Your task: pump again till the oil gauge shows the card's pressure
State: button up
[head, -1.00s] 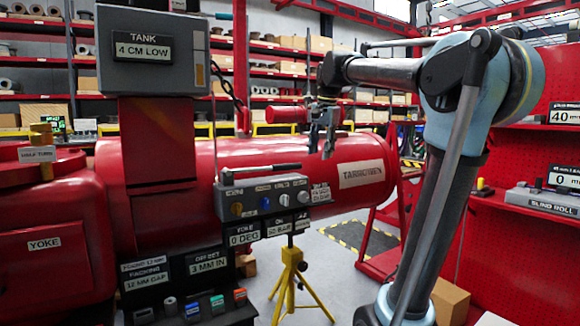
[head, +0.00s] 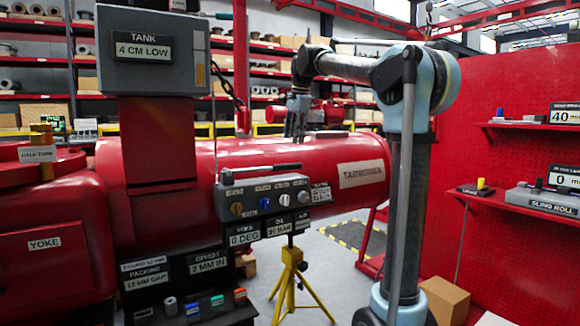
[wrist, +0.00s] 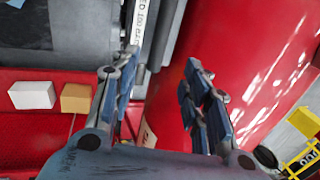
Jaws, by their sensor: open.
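The hand pump is a grey box (head: 240,207) on a yellow tripod in front of the red cylinder, with coloured knobs on its face. Its dark lever (head: 262,171) lies nearly level along the top. Below are lit displays; the one ending in BAR (head: 278,231) has digits too small to read surely. A small white card (head: 320,192) at the box's right end is unreadable; a lettered strip also shows in the wrist view (wrist: 139,22). My gripper (head: 293,138) hangs above the lever's right end, apart from it. In the wrist view its blue-padded fingers (wrist: 158,92) are spread, nothing between them.
The red cylinder (head: 355,150) fills the space behind the pump. A grey tank readout (head: 150,75) and offset and packing displays (head: 208,262) stand left. Red shelving (head: 510,170) with a sling roll box stands right. Floor around the yellow tripod (head: 290,280) is mostly clear.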

jog(key=x, duration=1.2)
jog(key=shift+c, duration=0.4)
grip_shut()
